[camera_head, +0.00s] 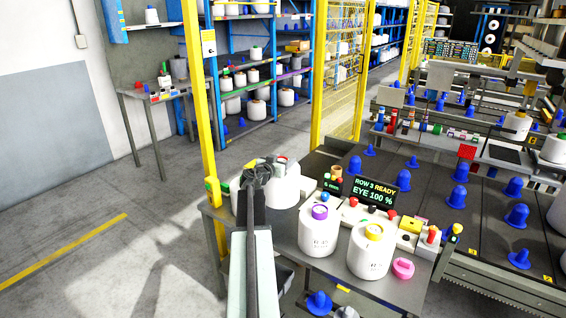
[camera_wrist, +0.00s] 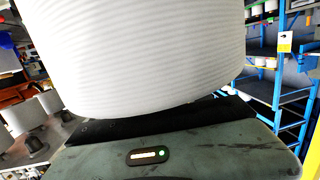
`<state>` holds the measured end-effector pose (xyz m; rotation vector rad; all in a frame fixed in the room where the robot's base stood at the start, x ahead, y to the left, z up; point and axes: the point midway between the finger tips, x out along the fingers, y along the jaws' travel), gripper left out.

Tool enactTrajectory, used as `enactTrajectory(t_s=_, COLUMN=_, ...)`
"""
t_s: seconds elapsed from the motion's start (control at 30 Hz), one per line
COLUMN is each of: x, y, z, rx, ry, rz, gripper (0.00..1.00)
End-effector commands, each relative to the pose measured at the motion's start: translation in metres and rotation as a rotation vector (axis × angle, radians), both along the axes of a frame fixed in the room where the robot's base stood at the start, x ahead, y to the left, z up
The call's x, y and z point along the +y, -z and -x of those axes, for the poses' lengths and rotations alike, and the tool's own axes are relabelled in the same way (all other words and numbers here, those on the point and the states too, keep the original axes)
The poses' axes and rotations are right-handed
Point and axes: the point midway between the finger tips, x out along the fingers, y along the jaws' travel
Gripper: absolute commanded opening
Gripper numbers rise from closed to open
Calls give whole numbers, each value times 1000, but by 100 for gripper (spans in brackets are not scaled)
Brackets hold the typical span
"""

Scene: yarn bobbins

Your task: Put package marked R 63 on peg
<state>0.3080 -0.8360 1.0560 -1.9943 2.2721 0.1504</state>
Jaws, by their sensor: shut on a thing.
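My gripper (camera_head: 262,172) is at the end of my arm over the left part of the grey table. It is shut on a white yarn package (camera_wrist: 140,55), which fills the upper middle of the wrist view. White yarn beside the gripper (camera_head: 284,190) is partly hidden by the arm. A purple-topped white package (camera_head: 319,235) and a yellow-topped white package (camera_head: 370,255) stand upright on the table. Their printed marks are too small to read. Blue pegs (camera_head: 460,172) stand on the dark rack at the right. No mark shows on the held package.
A display reading "ROW 3 READY, EYE 100 %" (camera_head: 376,200) stands behind the packages. A pink ring-shaped item (camera_head: 403,268) lies at the table's front right. A yellow post (camera_head: 196,90) rises behind the table. Open floor (camera_head: 100,265) lies to the left.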

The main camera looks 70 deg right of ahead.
Motion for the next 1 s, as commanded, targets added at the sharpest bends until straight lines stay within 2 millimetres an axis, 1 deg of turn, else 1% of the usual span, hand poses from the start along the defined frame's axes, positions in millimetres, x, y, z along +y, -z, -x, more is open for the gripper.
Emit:
enactTrajectory(t_s=0.03, x=0, y=7, z=0, rx=2, ry=-6, rz=2, gripper=0)
enactTrajectory(t_s=0.07, x=0, y=8, z=0, rx=2, ry=-8, rz=2, gripper=0)
enactTrajectory(t_s=0.47, x=1, y=6, z=0, rx=3, ry=-12, rz=3, gripper=0)
enactTrajectory(t_s=0.57, x=1, y=13, z=0, rx=2, ry=-12, rz=2, gripper=0)
enactTrajectory(t_s=0.8, x=1, y=36, z=0, rx=2, ry=-12, rz=2, gripper=0)
enactTrajectory(t_s=0.9, x=1, y=40, z=0, rx=2, ry=-12, rz=2, gripper=0)
enactTrajectory(t_s=1.0, x=1, y=39, z=0, rx=3, ry=-12, rz=3, gripper=0)
